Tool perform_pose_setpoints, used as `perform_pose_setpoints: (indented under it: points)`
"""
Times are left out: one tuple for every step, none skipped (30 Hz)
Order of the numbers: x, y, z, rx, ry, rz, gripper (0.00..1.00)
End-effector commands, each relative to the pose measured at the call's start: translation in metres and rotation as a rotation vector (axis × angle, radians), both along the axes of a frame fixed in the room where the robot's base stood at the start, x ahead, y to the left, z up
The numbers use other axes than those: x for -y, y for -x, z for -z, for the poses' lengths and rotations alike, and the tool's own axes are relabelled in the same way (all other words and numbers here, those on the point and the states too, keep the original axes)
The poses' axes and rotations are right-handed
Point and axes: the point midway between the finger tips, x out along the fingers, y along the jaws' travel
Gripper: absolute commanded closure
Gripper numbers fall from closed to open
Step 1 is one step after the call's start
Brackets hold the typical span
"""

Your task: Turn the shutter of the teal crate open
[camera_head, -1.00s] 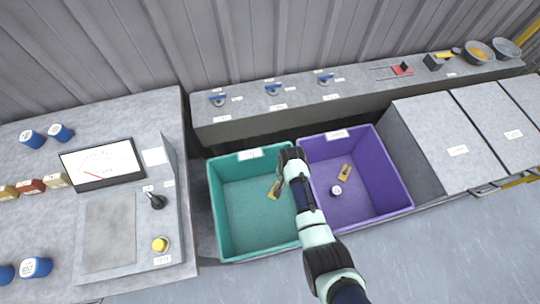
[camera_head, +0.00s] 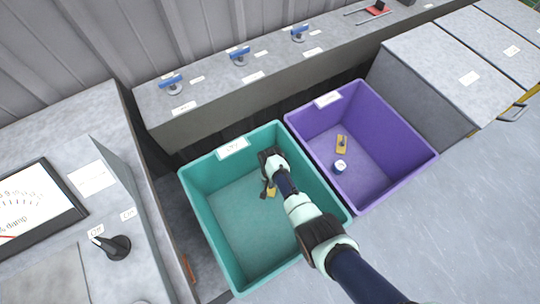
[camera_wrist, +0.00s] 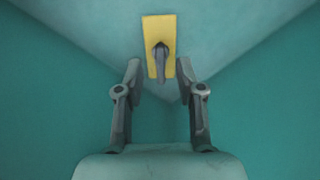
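The teal crate (camera_head: 232,262) stands open-topped below the ledge. A yellow plate (camera_head: 271,192) with a grey lever lies on its floor, partly hidden by my gripper. My gripper (camera_head: 268,178) is over the crate, pointing down. In the wrist view, my gripper (camera_wrist: 159,70) is open and empty. The yellow plate (camera_wrist: 150,28) sits just beyond the fingertips, between them, with the grey lever (camera_wrist: 160,64) pointing back toward the palm. I cannot tell whether the fingers touch the lever; gaps show on both sides.
The purple crate (camera_head: 425,160) stands right beside the teal one, holding a similar yellow plate (camera_head: 342,146) and a small white-and-blue round thing (camera_head: 340,166). Blue handles (camera_head: 238,53) line the ledge behind. A panel with a black knob (camera_head: 115,247) stands at left.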

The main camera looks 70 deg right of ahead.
Motion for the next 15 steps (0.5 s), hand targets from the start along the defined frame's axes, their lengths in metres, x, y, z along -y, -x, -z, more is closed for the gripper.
perform_pose_setpoints:
  points:
    - [0.000, 0.000, 0.018, 0.000, 0.000, 0.000, 0.62]
    - [0.000, 0.000, 0.024, -0.001, -0.001, 0.000, 0.62]
    - [0.000, 0.000, 0.030, 0.000, 0.000, 0.000, 0.62]
    - [0.000, 0.000, 0.034, 0.000, 0.000, 0.000, 0.62]
    - [0.000, 0.000, 0.037, 0.000, 0.000, 0.000, 0.62]
    - [0.000, 0.000, 0.041, 0.000, 0.000, 0.000, 0.62]
    - [0.000, 0.000, 0.042, 0.000, 0.000, 0.000, 0.62]
    - [0.000, 0.000, 0.043, 0.000, 0.000, 0.000, 0.62]
    - [0.000, 0.000, 0.044, 0.000, 0.000, 0.000, 0.62]
    - [0.000, 0.000, 0.044, 0.000, 0.000, 0.000, 0.62]
    - [0.000, 0.000, 0.044, 0.000, 0.000, 0.000, 0.62]
    - [0.000, 0.000, 0.043, 0.000, 0.000, -0.001, 0.62]
    - [0.000, 0.000, 0.043, 0.000, 0.000, -0.001, 0.62]
    - [0.000, 0.000, 0.043, 0.000, 0.000, -0.001, 0.62]
    - [0.000, 0.000, 0.043, 0.000, 0.000, -0.001, 0.62]
